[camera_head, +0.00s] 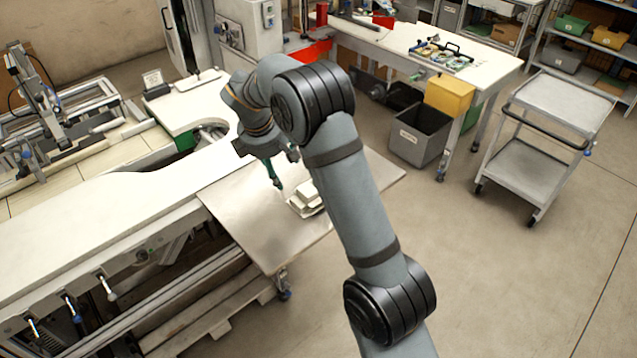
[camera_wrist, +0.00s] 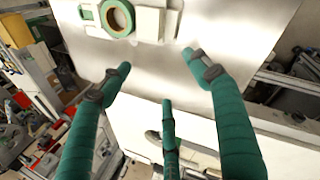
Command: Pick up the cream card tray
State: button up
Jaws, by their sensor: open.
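A cream tray-like object (camera_head: 304,204) lies on the metal sheet table (camera_head: 250,215), partly hidden behind my arm in the head view. In the wrist view it shows at the top edge (camera_wrist: 152,24), cut off by the frame, with a green-rimmed round reel (camera_wrist: 117,17) on it or against it. I cannot tell for certain that this is the card tray. My gripper (camera_head: 277,178) has green fingers and is left of the tray in the head view. In the wrist view its fingers (camera_wrist: 158,80) are spread, with nothing between them.
A long cream bench (camera_head: 110,225) adjoins the metal table on the left. Behind stands a workbench (camera_head: 440,50) with tools, a yellow bin (camera_head: 450,95) and a grey bin (camera_head: 418,135). A grey cart (camera_head: 560,110) stands right. Floor lies clear between them.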

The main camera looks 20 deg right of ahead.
jog(key=d+r+n+h, duration=0.1)
jog(key=d+r+n, duration=0.1)
jog(key=n, duration=0.2)
jog(key=n+g, duration=0.1)
jog(key=n, duration=0.3)
send_over(307, 190)
jog(key=s+a, duration=0.1)
jog(key=a, duration=0.1)
jog(key=shift+h, duration=0.3)
notch_tip(307, 190, down, 5)
jog(key=shift+r, duration=0.1)
jog(key=shift+p+x, duration=1.1)
jog(key=shift+x, duration=1.75)
jog(key=shift+s+a, duration=0.2)
jog(key=shift+c, duration=0.8)
jog(key=c, duration=1.1)
jog(key=shift+c, duration=0.4)
